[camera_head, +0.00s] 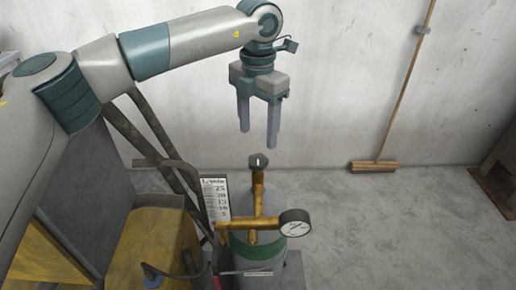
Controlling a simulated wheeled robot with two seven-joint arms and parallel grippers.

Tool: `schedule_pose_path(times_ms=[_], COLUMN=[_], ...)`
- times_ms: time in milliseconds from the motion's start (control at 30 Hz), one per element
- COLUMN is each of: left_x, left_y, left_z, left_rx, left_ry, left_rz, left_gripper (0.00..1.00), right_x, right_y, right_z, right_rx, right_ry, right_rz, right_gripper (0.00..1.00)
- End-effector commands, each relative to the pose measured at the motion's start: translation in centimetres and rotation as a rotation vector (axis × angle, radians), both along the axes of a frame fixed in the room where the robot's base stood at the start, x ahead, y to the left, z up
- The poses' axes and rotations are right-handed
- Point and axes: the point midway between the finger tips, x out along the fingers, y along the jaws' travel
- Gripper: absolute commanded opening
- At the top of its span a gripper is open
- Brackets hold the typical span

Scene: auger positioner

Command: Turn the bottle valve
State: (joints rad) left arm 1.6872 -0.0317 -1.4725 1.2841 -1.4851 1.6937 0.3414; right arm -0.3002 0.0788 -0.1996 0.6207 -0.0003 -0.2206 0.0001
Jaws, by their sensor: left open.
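A gas bottle (262,252) with a green band stands at the bottom centre, its lower part cut off by the frame. Brass fittings (257,200) rise from it, topped by a dark valve knob (258,161). A round pressure gauge (295,222) sits on the right of the fittings, and a white flow scale (215,198) on the left. My left gripper (259,140) points down with its two fingers apart and empty. In the picture its fingertips are just above the knob; they look apart from it. My right gripper is not in view.
Dark bars (160,150) of a cart-like frame and a yellow-brown box (155,245) stand left of the bottle. A broom (375,166) leans on the back wall. A brown wooden object (500,165) is at the right edge. The grey floor right of the bottle is clear.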

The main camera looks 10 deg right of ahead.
Motion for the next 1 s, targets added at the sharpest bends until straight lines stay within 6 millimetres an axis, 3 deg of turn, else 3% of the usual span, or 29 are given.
schedule_pose_path(times_ms=[300,500,933,1000], left_x=[-0.1,0.0,0.0,0.0], left_y=[0.0,0.0,0.0,0.0], left_z=[-5.2,-7.4,-8.1,-8.1], left_rx=[0.001,0.001,0.0,0.0], left_ry=[0.003,0.001,0.0,0.0], left_rz=[0.001,0.001,0.001,0.001], left_gripper=[0.58,0.58,0.58,0.42], right_x=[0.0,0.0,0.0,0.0], right_y=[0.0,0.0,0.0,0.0], right_z=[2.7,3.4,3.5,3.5], right_rx=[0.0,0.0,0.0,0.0], right_ry=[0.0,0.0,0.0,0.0], right_rz=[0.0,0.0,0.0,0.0], right_gripper=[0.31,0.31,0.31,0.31])
